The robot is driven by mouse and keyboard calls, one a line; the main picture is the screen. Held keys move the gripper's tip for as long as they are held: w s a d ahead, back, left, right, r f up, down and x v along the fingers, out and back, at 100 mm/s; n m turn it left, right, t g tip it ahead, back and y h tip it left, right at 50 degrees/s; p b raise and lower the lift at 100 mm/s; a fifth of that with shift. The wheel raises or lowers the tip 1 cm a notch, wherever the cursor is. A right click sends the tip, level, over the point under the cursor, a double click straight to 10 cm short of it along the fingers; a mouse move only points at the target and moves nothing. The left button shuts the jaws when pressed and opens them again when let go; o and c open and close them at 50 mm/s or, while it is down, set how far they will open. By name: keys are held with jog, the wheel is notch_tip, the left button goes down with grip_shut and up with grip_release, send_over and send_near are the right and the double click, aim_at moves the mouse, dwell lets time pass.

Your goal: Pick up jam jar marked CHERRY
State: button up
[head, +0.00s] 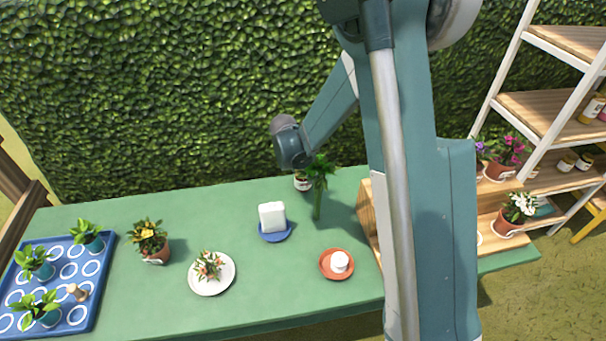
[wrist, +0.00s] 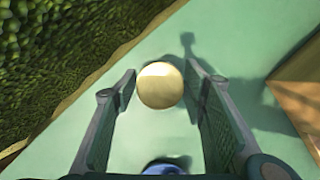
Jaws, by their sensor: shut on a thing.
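In the wrist view a round cream lid, the top of a jar (wrist: 160,86), sits between the two fingers of my gripper (wrist: 161,76). The gripper is shut on this jar, gripping it at its sides. The jar's front is hidden from this angle, so no CHERRY marking can be read. In the head view the end of my arm is over the back of the green table, and a small pale container (head: 302,183) shows just below it; its label is too small to read.
On the green table (head: 180,285), a blue saucer (head: 288,233) with a white block stands in front of my gripper. An orange saucer (head: 328,274), a white plate (head: 222,286) and a blue tray (head: 96,262) lie nearer. A hedge (head: 150,90) rises behind.

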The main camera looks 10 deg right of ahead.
notch_tip(320, 180, up, 9)
jog(key=shift+r+p, duration=0.1)
jog(key=shift+p, duration=0.6)
